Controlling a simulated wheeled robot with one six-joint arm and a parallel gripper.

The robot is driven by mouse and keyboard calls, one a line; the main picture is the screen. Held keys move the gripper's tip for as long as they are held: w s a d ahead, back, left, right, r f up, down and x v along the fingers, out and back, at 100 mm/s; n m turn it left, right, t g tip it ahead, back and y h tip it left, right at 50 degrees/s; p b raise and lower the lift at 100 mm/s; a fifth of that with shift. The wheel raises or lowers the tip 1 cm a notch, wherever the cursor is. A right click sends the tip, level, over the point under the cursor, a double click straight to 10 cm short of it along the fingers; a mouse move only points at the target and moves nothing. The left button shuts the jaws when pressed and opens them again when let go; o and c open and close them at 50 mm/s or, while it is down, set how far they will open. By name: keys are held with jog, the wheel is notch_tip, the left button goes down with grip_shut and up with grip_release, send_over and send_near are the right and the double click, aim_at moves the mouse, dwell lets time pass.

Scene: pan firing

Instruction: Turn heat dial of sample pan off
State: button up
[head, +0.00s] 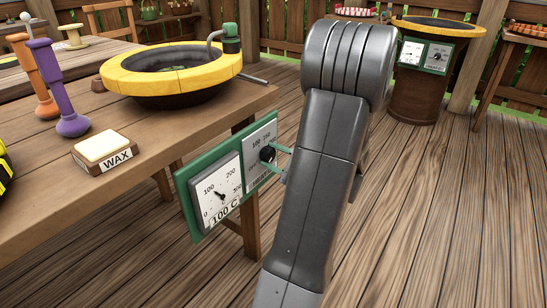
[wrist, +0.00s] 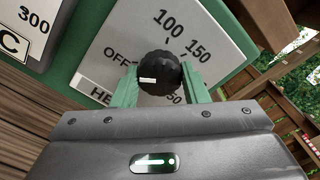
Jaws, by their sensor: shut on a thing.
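The black heat dial (head: 267,154) sits on a grey plate of a green panel (head: 187,190) on the table's edge. In the wrist view the dial (wrist: 160,73) is between the two green fingers of my gripper (wrist: 160,88), which is shut on it. The dial's white mark lies at its left side, below the word OFF. The numbers 100 and 150 show above the dial; lower lettering is partly hidden by my fingers. Beside it in the head view, a gauge (head: 222,193) reads "100 C". My gripper (head: 280,162) is mostly hidden behind my arm.
A yellow-rimmed pan (head: 118,85) stands on the wooden table (head: 60,205) above the panel. A wax block (head: 101,148) and an orange tool (head: 42,85) and purple tool (head: 60,90) are to the left. A second pan (head: 440,24) stands at the back right. Floor is clear on the right.

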jog(key=o, duration=1)
jog(key=shift+c, duration=0.2)
jog(key=shift+d, duration=0.1)
jog(key=p+v, duration=0.3)
jog(key=v, duration=1)
jog(key=shift+s+d+p, duration=0.25)
jog(key=shift+p, duration=0.1)
jog(key=b+x, duration=0.3)
jog(key=x, duration=1.1)
jog(key=shift+b, duration=0.35)
jog(key=shift+s+d, duration=0.1)
jog(key=shift+d, duration=0.05)
